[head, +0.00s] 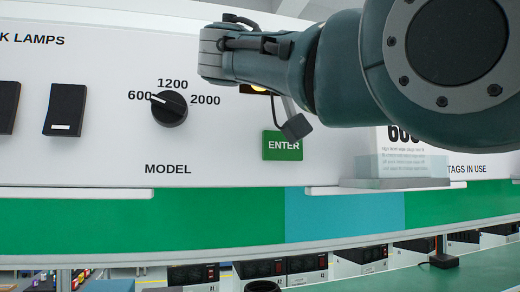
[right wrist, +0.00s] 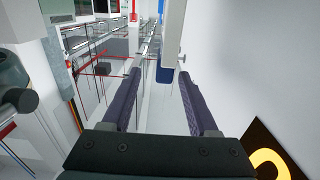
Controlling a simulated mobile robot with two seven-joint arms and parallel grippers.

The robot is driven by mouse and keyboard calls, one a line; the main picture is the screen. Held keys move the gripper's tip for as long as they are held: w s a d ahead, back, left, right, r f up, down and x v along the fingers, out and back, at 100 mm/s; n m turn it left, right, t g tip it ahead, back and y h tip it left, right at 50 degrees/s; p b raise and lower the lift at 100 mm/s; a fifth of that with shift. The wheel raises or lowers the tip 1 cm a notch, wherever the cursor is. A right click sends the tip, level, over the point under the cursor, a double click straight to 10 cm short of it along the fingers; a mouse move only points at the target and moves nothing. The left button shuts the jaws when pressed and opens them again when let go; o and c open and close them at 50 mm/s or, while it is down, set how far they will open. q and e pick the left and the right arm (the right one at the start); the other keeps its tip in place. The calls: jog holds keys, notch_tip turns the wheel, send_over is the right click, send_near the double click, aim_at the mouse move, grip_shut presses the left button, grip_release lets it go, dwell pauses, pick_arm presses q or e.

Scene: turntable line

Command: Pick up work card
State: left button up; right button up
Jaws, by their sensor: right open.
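A white card printed with a large "600" (head: 400,148), which looks like the work card, stands in a clear holder (head: 365,168) on the panel's right side in the head view. My right arm hides its top. My right gripper (head: 215,55) is up and left of the card, in front of the panel. In the right wrist view the right gripper (right wrist: 162,80) shows its two dark fingers spread, with nothing between them. The card does not show in that view. My left gripper is not in view.
The white panel carries a black MODEL knob (head: 169,108) pointing at 600, a green ENTER button (head: 282,145) and black switches (head: 65,110). A lit amber lamp (right wrist: 269,165) is close beside the right gripper. Several boxed units stand below the panel.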

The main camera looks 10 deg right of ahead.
jog(key=shift+d, duration=0.35)
jog(key=d+p, duration=0.2)
jog(key=w+d+p, duration=0.1)
jog(key=d+p, duration=0.1)
jog(key=p, duration=0.1)
jog(key=shift+d+f, duration=0.1)
jog(key=shift+d, duration=0.1)
jog(key=shift+d+f+p, duration=0.2)
jog(key=shift+d+p, duration=0.1)
jog(key=shift+d, duration=0.05)
jog(key=c, duration=0.9)
grip_shut()
